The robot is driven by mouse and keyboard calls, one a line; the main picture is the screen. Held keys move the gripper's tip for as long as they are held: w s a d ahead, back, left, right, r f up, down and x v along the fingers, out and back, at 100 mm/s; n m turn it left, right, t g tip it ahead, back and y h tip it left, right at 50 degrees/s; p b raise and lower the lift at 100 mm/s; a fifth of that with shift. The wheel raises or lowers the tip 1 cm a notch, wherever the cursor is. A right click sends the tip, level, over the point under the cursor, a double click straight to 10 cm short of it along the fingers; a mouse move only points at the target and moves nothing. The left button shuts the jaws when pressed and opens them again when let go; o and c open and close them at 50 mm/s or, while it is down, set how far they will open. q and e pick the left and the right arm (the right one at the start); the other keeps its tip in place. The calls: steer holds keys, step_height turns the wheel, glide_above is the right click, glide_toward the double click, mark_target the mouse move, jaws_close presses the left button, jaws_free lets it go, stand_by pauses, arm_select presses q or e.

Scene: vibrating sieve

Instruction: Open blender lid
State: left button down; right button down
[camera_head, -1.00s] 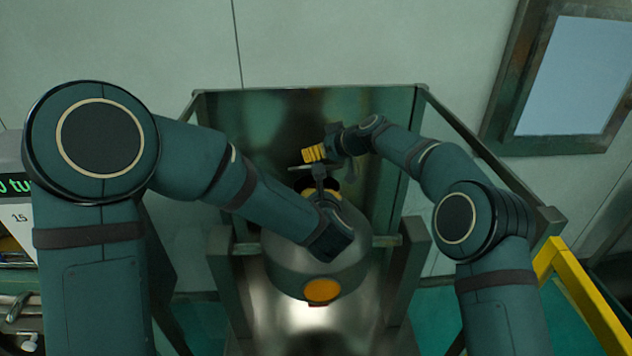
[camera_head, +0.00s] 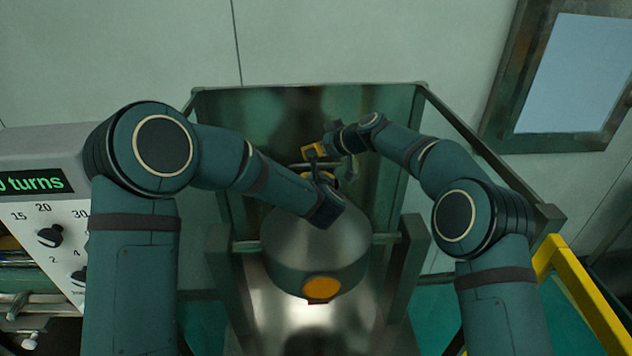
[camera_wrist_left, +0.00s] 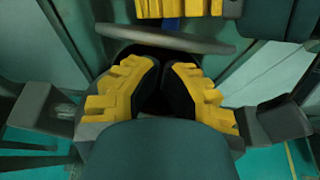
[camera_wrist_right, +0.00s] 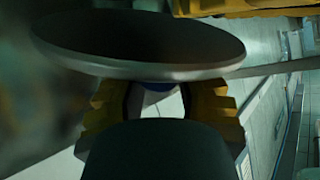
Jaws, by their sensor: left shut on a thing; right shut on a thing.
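The blender (camera_head: 310,255) is a dark metal vessel with an orange disc on its front, standing in a frame. Its lid shows as a grey round plate in the right wrist view (camera_wrist_right: 140,45) and edge-on in the left wrist view (camera_wrist_left: 165,40). My right gripper (camera_wrist_right: 158,95) is shut on the blue knob (camera_wrist_right: 158,86) of the lid, with the plate apart from my left gripper. My left gripper (camera_wrist_left: 163,75) has its yellow fingers drawn together below the lid, over a dark area at the blender's top. What it grips is hidden between the fingers.
A control panel (camera_head: 45,205) with knobs and a green display stands at the left. A metal frame (camera_head: 415,255) surrounds the blender, with a yellow rail (camera_head: 580,295) to the right. A wall with a framed window (camera_head: 575,75) is behind.

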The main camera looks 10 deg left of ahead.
arm_select(q)
steer(key=shift+w+a+r, duration=0.1)
steer(key=shift+w+r, duration=0.3)
steer(key=shift+r, duration=0.3)
arm_select(e)
steer(key=c, duration=0.6)
jaws_free()
